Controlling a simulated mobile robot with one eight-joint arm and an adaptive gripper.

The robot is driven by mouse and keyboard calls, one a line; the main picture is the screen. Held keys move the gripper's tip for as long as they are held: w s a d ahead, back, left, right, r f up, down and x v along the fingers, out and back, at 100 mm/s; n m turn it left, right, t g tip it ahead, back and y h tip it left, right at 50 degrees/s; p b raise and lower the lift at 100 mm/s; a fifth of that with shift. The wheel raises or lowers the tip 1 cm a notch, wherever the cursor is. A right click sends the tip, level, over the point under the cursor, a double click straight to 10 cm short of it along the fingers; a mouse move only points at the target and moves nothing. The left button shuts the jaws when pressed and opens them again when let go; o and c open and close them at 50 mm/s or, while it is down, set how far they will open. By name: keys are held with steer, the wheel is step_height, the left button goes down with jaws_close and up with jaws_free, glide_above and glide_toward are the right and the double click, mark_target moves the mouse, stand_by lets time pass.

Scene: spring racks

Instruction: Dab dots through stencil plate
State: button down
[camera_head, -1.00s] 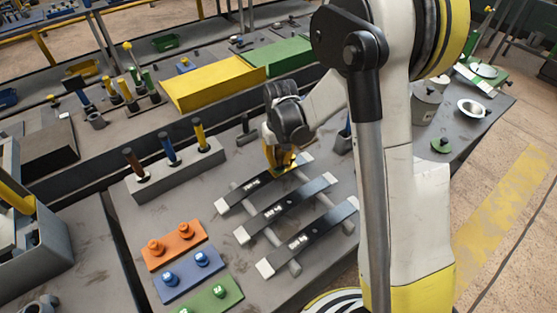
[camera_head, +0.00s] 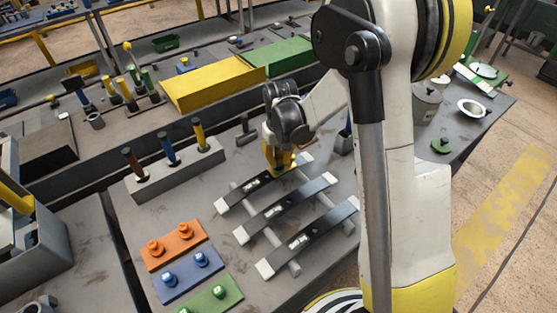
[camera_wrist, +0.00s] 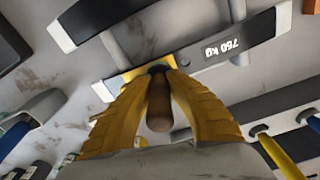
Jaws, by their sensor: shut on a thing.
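My gripper (camera_wrist: 160,95) has its yellow fingers shut on a brown-handled tool (camera_wrist: 159,108), with a teal part at its far end. It is over the far black bar (camera_wrist: 190,68), marked 750 kg, one of three with pale ends. A small yellow-orange patch (camera_wrist: 133,75), possibly the stencil plate, lies on that bar by the tool tip. Contact cannot be told. In the head view my gripper (camera_head: 280,160) is at the right part of the far bar (camera_head: 262,185). The middle bar (camera_head: 287,209) and near bar (camera_head: 310,236) lie in front.
A grey block (camera_head: 178,172) with brown, blue and yellow handles stands left of the bars. Orange (camera_head: 173,245), blue (camera_head: 188,275) and green (camera_head: 215,295) plates with knobs lie front left. A small dark block with a post (camera_head: 246,132) stands behind.

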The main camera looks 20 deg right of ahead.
mark_target(278, 146)
steer(key=shift+r+p, duration=2.15)
steer(key=shift+r, duration=1.4)
steer(key=shift+f, duration=0.1)
